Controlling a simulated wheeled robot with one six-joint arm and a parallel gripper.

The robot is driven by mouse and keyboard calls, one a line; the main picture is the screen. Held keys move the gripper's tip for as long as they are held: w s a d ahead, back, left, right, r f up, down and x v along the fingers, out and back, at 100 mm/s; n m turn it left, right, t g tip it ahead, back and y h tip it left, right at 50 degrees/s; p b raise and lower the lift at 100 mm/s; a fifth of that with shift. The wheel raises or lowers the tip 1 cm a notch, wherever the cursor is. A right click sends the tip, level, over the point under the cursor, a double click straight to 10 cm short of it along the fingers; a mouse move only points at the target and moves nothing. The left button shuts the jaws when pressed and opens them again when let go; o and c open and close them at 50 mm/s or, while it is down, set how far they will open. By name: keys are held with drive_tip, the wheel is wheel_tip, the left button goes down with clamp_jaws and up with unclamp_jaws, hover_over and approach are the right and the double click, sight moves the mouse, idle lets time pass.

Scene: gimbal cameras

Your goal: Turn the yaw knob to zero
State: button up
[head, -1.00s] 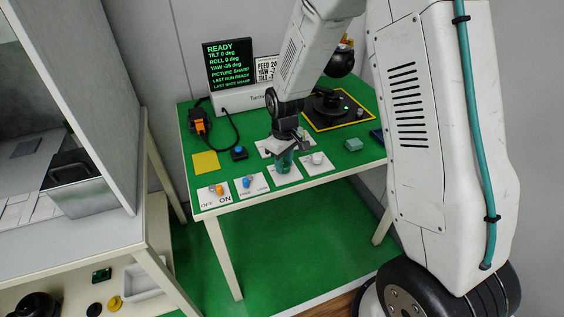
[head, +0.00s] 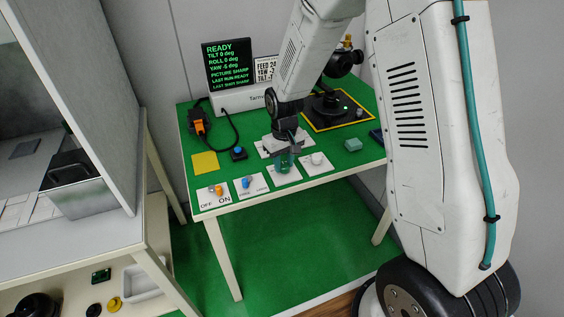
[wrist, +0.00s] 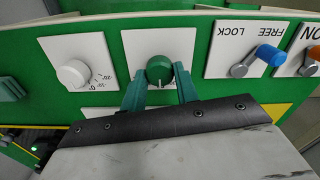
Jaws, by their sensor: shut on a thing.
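The green yaw knob (wrist: 159,70) sits on a white plate (wrist: 185,45) in the wrist view. My gripper (wrist: 160,84) is shut on it, with a green finger on each side. In the head view my gripper (head: 284,160) reaches down onto the knob, which is mostly hidden there. The screen (head: 228,63) reads READY, tilt 0 deg, roll 0 deg, yaw -5 deg, picture sharp. A black camera gimbal (head: 340,66) is partly hidden behind my arm.
A white knob (head: 317,158) stands on the plate to the right. A blue-handled FREE/LOCK switch (head: 246,182) and an orange ON/OFF switch (head: 219,190) are to the left. A blue button (head: 239,150), a yellow square (head: 205,162) and a green block (head: 353,145) lie on the table.

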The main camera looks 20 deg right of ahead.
sight(285, 165)
drive_tip(key=shift+s, duration=0.2)
drive_tip(key=o, duration=1)
drive_tip(key=shift+d, duration=0.1)
drive_tip(key=shift+c, duration=0.2)
drive_tip(key=shift+w+r, duration=0.1)
drive_tip(key=shift+r, duration=0.1)
wheel_tip(285, 165, up, 7)
drive_tip(key=shift+r, duration=0.2)
